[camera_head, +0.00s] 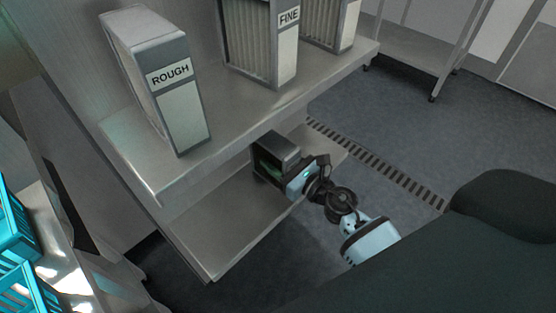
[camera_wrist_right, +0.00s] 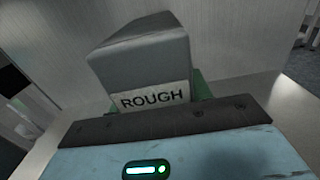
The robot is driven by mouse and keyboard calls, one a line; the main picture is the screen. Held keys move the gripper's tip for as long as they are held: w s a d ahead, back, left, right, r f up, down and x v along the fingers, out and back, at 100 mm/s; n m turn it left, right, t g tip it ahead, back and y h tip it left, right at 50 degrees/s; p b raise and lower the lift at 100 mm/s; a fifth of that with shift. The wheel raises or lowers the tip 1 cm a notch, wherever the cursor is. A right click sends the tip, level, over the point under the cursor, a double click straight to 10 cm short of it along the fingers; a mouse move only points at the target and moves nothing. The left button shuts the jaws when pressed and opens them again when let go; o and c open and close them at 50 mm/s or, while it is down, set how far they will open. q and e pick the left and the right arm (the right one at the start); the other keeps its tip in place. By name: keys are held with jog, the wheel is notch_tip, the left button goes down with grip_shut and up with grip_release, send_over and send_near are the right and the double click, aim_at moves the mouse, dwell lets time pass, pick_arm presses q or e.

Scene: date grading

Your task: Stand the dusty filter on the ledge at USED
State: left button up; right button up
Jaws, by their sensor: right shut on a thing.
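A grey filter (camera_head: 277,148) stands at the back of the lower ledge (camera_head: 215,235), in my right gripper (camera_head: 290,177). In the right wrist view the held filter (camera_wrist_right: 148,62) has a grey top and a white label reading ROUGH, slightly tilted in the picture. My right gripper is shut on it; the gripper body hides its lower part. A green patch shows beside the filter in both views; I cannot tell what it is. Whether the filter's base touches the ledge is hidden. No USED sign is readable. My left gripper is not in view.
The upper ledge (camera_head: 230,120) holds a ROUGH filter (camera_head: 160,80), a FINE filter (camera_head: 262,40) and a third filter (camera_head: 330,22). The front left of the lower ledge is bare. Blue crates (camera_head: 18,255) stand at the far left. A floor grate (camera_head: 380,165) lies beyond.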

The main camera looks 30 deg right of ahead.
jog(key=shift+f, duration=0.1)
jog(key=o, duration=1.1)
jog(key=shift+s, duration=0.2)
jog(key=b+v, duration=0.2)
jog(key=v, duration=0.9)
jog(key=shift+s+d, duration=0.15)
jog(key=shift+s, duration=0.2)
